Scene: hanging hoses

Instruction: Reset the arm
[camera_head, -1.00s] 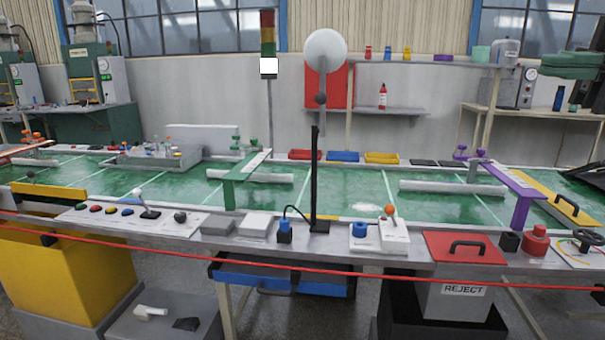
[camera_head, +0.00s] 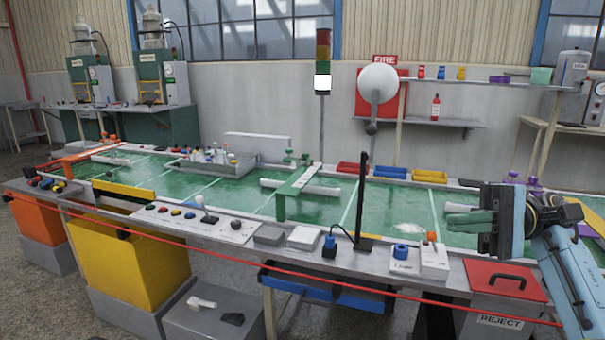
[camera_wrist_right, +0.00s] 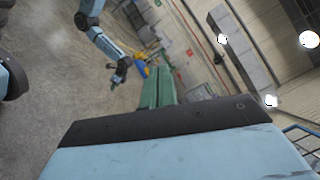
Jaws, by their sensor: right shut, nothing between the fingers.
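My right arm comes in at the right edge of the head view. Its right gripper (camera_head: 450,217) is held up over the right part of the green conveyor, fingers pointing left. The green fingers are together and empty. They also show in the right wrist view (camera_wrist_right: 158,90), beyond the black and blue gripper body. My left arm is outside the head view. In the right wrist view, a blue arm with a small dark end (camera_wrist_right: 117,76), which looks like my left gripper, hangs over the floor; its fingers are too small to read.
A long table carries the green conveyor (camera_head: 325,210). A thin black post (camera_head: 362,195) stands at its front edge. A red cable (camera_head: 300,265) runs along the front. A red-lidded reject bin (camera_head: 503,280) sits below my right arm. Grey floor is free at front left.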

